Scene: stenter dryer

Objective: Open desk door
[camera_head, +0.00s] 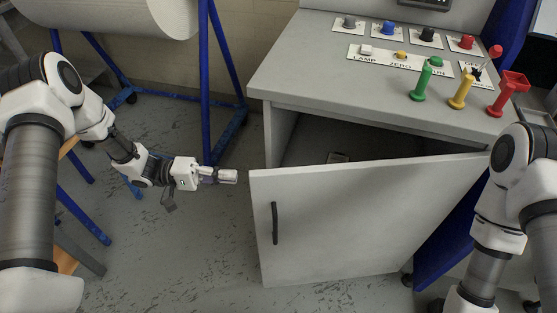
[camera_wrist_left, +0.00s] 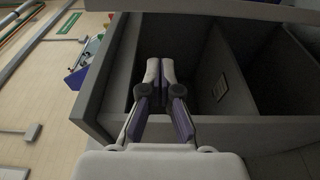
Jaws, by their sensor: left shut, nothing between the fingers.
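The desk (camera_head: 330,62) has a pale grey door (camera_head: 365,215) with a dark vertical handle (camera_head: 275,223) near its left edge. The door stands partly open: its left side is swung out from the desk, and the dark inside (camera_head: 350,140) shows above its top edge. My left gripper (camera_head: 229,176) is shut and empty, just left of the door's upper left corner, apart from the handle. In the left wrist view its closed fingers (camera_wrist_left: 161,70) show in front of the dark compartment (camera_wrist_left: 200,70). My right gripper is out of view; only its arm shows at the right.
The desk top carries several coloured knobs and buttons, with green, yellow and red levers (camera_head: 462,92) at the right. A blue frame (camera_head: 205,90) with a large white roll (camera_head: 110,15) stands behind at the left. The floor (camera_head: 200,265) left of the door is clear.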

